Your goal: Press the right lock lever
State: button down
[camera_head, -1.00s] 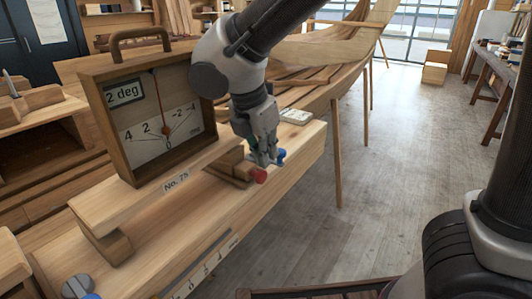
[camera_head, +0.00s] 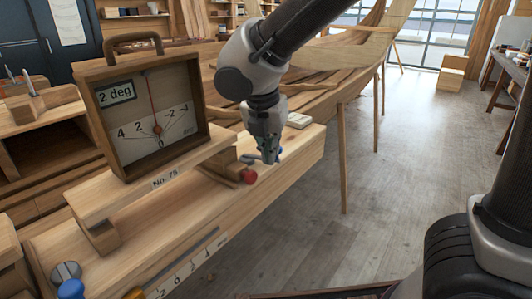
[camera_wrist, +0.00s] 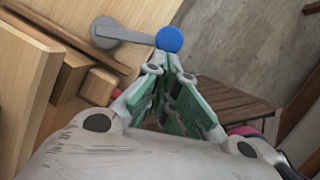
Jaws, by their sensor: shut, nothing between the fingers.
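The right lock lever is a grey arm (camera_wrist: 125,35) with a blue knob (camera_wrist: 170,39), on the side of the wooden beam in the wrist view. My gripper (camera_head: 268,161) points down, shut and empty. In the wrist view my gripper (camera_wrist: 172,72) has its green-padded fingers just below the blue knob. I cannot tell whether they touch it. A second lever, a grey disc (camera_head: 66,271) with a blue knob (camera_head: 71,289), is at the lower left of the head view.
A red knob (camera_head: 249,177) sits on a wooden block left of my fingertips. An inclinometer box (camera_head: 88,125) reading "2 deg" stands on the beam (camera_head: 135,182). A small pale block (camera_head: 298,120) lies behind my gripper.

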jog(key=n, duration=0.1)
jog(key=w+d+n+y, duration=0.1)
jog(key=n, duration=0.1)
jog(key=w+d+n, duration=0.1)
jog(key=shift+w, duration=0.25)
jog(key=shift+w+d, duration=0.25)
jog(key=shift+w, duration=0.25)
jog(key=shift+w+d, duration=0.2)
jog(key=shift+w, duration=0.35)
